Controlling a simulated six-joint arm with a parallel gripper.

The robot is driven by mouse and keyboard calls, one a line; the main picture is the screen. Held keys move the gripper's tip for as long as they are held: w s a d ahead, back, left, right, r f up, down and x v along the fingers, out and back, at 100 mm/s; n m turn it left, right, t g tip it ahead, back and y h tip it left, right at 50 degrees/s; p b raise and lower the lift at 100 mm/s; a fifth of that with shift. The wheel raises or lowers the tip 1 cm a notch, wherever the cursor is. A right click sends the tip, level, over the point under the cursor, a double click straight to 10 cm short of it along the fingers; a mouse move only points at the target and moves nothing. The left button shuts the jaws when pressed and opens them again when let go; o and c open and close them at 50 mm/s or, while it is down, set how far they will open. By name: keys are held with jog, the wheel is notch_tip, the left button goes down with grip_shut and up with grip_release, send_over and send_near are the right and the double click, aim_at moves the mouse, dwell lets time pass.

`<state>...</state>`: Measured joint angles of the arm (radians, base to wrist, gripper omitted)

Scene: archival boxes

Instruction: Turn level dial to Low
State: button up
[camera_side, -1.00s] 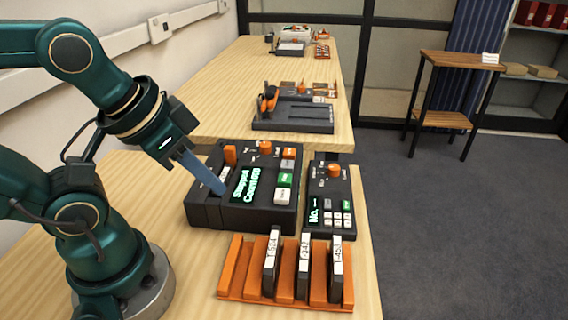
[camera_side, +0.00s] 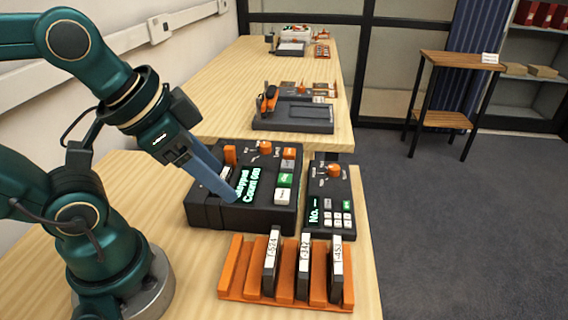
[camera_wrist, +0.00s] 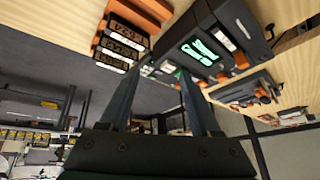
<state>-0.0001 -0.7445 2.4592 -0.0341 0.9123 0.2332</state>
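The large dark device (camera_side: 215,215) sits on the near table. It has an orange dial (camera_side: 264,148) at its back edge, an orange lever-like piece (camera_side: 230,155), a green-lit display (camera_side: 254,183) and several buttons. The smaller dark device (camera_side: 318,228) to its right has another orange dial (camera_side: 334,170). Dial markings are too small to read, so I cannot tell which is the level dial. My gripper (camera_side: 228,190) is above the large device, its fingers partly covering the display. In the wrist view my gripper (camera_wrist: 160,75) has its fingers apart, with nothing between them.
An orange rack (camera_side: 235,285) with several labelled dark cartridges stands in front of the devices. A dark tray with an orange-handled tool (camera_side: 290,118) lies on the table behind. A wooden stand (camera_side: 445,118) is at the right. Bare tabletop lies left of the devices.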

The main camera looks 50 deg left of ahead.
jog(key=w+r+m, duration=0.3)
jog(key=w+m, duration=0.1)
jog(key=w, duration=0.1)
jog(key=g+h, duration=0.2)
send_over(264, 144)
jog(key=s+a, duration=0.1)
jog(key=s, duration=0.1)
jog(key=shift+n, duration=0.3)
notch_tip(264, 144, down, 8)
jog(key=shift+r, duration=0.2)
jog(key=shift+a+f, duration=0.1)
jog(key=shift+f, duration=0.2)
jog(key=shift+x, duration=2.25)
grip_shut()
